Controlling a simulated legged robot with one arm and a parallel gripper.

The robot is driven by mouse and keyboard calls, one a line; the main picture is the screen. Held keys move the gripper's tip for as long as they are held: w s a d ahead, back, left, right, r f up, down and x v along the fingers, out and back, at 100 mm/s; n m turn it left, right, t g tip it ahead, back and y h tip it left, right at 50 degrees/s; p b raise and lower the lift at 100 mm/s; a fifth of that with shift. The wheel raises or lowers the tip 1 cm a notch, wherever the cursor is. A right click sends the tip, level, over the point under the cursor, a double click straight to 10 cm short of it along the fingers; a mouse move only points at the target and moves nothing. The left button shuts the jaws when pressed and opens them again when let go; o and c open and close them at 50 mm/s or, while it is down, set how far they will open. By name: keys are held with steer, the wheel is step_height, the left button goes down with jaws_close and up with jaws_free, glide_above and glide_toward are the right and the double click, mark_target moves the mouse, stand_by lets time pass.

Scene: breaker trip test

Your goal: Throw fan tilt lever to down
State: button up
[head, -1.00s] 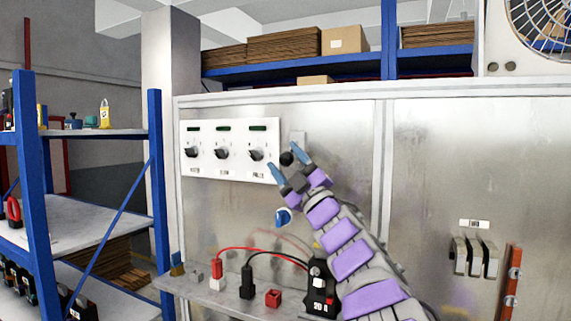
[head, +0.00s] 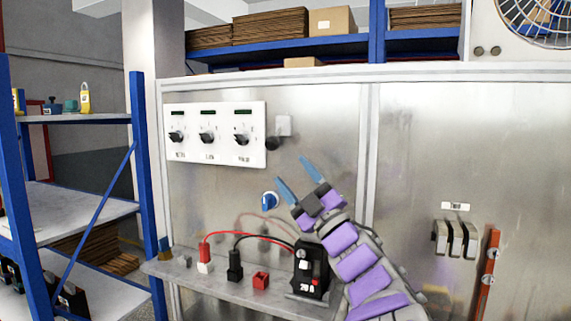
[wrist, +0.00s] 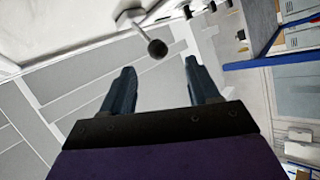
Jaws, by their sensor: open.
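A short lever with a black ball knob (head: 272,143) sticks out of a small grey square plate (head: 284,125) on the metal cabinet, just right of the white dial panel. I take it for the fan tilt lever; I see no readable label on it. In the wrist view its ball (wrist: 157,48) shows beyond the fingertips, roughly between them, with its stem running up to the plate (wrist: 130,16). My gripper (head: 291,170) is open and empty, below and a little right of the ball in the head view, and apart from it.
The white panel (head: 215,134) holds three dials. A blue knob (head: 269,201) sits below the lever. A shelf (head: 225,288) carries a black meter (head: 311,268) and red and black leads. Several switch levers (head: 455,238) are at right; the fan (head: 540,22) is above.

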steer(key=v, duration=0.7)
steer(key=shift+d+f+p, duration=0.2)
steer(key=shift+f+p, duration=0.1)
steer(key=shift+p, duration=0.05)
steer(key=shift+s, duration=0.1)
